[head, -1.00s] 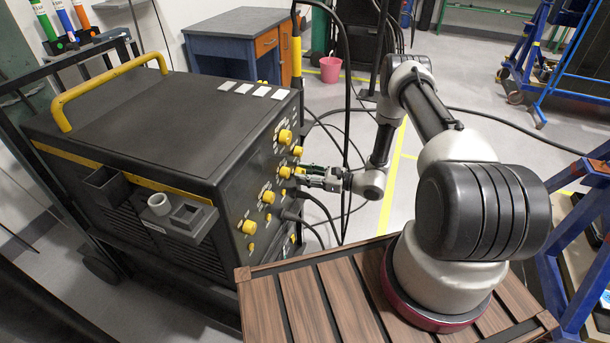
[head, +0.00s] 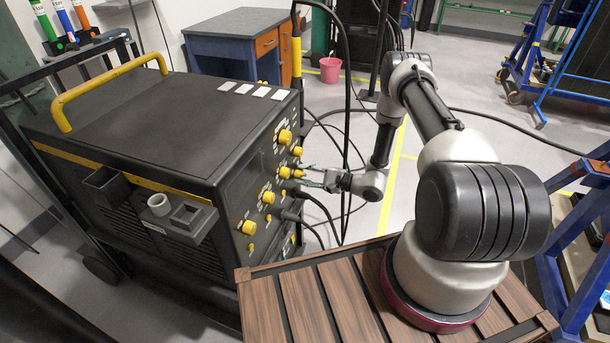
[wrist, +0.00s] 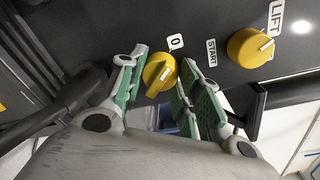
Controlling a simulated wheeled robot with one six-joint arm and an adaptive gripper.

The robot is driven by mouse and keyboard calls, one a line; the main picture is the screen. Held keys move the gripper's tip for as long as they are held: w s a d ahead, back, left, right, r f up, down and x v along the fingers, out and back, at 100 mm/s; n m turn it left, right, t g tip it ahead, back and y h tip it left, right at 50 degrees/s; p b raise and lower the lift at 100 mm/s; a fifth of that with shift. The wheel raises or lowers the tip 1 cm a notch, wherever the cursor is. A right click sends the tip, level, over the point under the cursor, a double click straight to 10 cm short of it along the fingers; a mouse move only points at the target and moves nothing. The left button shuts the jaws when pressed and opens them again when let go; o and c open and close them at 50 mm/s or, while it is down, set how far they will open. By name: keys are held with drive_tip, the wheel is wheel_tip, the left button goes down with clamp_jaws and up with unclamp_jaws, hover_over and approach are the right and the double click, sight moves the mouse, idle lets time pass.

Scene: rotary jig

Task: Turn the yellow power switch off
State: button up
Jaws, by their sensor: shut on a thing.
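The yellow power switch (wrist: 159,75) is a round yellow knob on the machine's dark front panel, with a white mark on its face. A white "0" label (wrist: 175,42) and a "START" label (wrist: 211,52) sit beside it. My gripper (wrist: 161,63) has its green-padded fingers on either side of this knob and is shut on it. In the head view my gripper (head: 307,177) reaches the panel from the right, at the knob in the middle of the panel. The fingers partly hide the knob there, and its exact setting is hard to read.
Another yellow knob (wrist: 250,47) near a "LIFT" label sits to the right in the wrist view. Several more yellow knobs and black cables (head: 318,205) crowd the panel around my gripper. A dark cable plug (wrist: 65,100) is close left of my fingers. Floor to the right is mostly open.

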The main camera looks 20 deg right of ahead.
drive_tip(key=shift+n, duration=0.4)
drive_tip(key=o, duration=1)
drive_tip(key=shift+d, duration=0.1)
drive_tip(key=v, duration=1.2)
